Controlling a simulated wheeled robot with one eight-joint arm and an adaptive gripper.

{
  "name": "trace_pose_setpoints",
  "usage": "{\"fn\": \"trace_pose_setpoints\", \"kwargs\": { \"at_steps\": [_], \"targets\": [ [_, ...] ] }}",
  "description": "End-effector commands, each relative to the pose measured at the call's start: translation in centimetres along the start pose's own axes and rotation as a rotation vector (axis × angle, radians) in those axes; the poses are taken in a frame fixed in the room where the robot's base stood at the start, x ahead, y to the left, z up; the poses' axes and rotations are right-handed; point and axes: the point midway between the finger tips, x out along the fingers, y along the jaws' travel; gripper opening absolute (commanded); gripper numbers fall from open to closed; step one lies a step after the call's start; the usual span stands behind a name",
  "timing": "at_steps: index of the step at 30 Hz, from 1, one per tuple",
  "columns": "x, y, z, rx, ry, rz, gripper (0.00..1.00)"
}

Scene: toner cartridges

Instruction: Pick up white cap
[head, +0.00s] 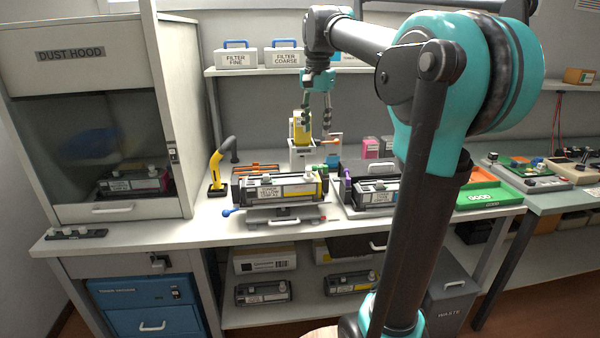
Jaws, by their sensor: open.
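My gripper (316,128) hangs fingers-down above the back of the workbench, open, with its left finger in front of or beside a yellow bottle (299,133). I cannot tell whether they touch. A toner cartridge (285,190) with a yellow label lies on a stand at the middle of the bench, with small pale knobs on top. One pale cap-like knob (266,178) sits at its left top. Which of these is the white cap is too small to tell.
A dust hood (75,110) stands at the left with a cartridge inside. A yellow-handled tool (217,168) stands beside it. Another cartridge (375,194) lies in a tray right of the middle. A green tray (486,195) is at the right.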

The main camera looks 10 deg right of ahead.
Motion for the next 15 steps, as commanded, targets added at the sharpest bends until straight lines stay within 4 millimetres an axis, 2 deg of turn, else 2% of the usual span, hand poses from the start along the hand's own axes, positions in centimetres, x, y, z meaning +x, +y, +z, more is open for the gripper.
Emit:
{"fn": "trace_pose_setpoints", "kwargs": {
  "at_steps": [1, 3, 7, 11, 15],
  "targets": [
    [-1.4, -0.3, -0.1, 0.023, -0.008, 0.009, 0.42],
    [-2.8, -0.5, -0.1, 0.052, -0.018, 0.018, 0.42],
    [-3.8, -0.7, -0.1, 0.078, -0.025, 0.027, 0.42],
    [-2.5, -0.6, -0.1, 0.082, -0.027, 0.029, 0.42],
    [0.2, -0.6, 0.0, 0.081, -0.026, 0.028, 0.42]
  ]
}}
